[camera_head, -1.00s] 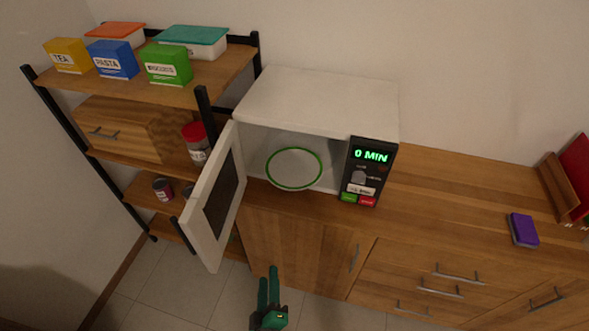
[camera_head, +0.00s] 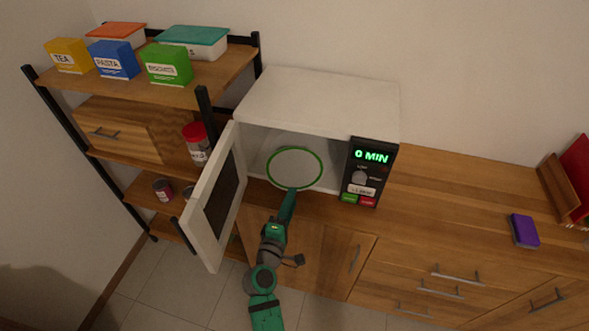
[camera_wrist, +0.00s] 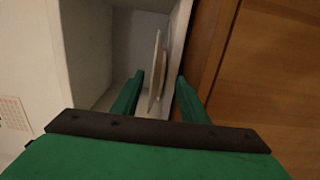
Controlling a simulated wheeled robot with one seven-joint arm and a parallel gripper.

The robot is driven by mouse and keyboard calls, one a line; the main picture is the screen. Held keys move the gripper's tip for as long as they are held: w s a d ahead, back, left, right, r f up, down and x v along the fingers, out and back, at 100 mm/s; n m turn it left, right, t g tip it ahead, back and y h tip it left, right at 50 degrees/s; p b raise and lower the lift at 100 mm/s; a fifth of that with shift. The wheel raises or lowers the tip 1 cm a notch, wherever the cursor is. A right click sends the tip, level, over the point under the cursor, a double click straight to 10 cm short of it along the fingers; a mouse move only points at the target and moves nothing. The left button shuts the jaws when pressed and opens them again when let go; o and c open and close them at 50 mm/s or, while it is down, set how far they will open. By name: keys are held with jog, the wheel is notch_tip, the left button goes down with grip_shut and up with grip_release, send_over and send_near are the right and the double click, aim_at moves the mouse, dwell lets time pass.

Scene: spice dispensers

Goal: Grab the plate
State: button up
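The plate (camera_head: 294,168) is pale with a green rim and sits inside the open microwave (camera_head: 318,103). In the wrist view the plate (camera_wrist: 156,62) shows nearly edge-on between my two green fingers. My gripper (camera_head: 290,192) is at the plate's near edge, at the front of the microwave opening. In the wrist view my gripper (camera_wrist: 160,78) is open, with one finger on each side of the rim and a visible gap on both sides. The near edge of the plate is partly hidden by the fingers in the head view.
The microwave door (camera_head: 217,202) stands open to the left of my arm. The control panel (camera_head: 369,172) reads 0 MIN. A shelf (camera_head: 205,82) with boxes and containers is at the left. A purple sponge (camera_head: 523,231) lies on the counter (camera_head: 445,205) at the right, which is otherwise mostly clear.

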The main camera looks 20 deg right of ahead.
aim_at(295, 170)
jog(key=shift+x, duration=2.95)
jog(key=shift+s+d, duration=0.1)
jog(key=shift+r, duration=0.1)
grip_shut()
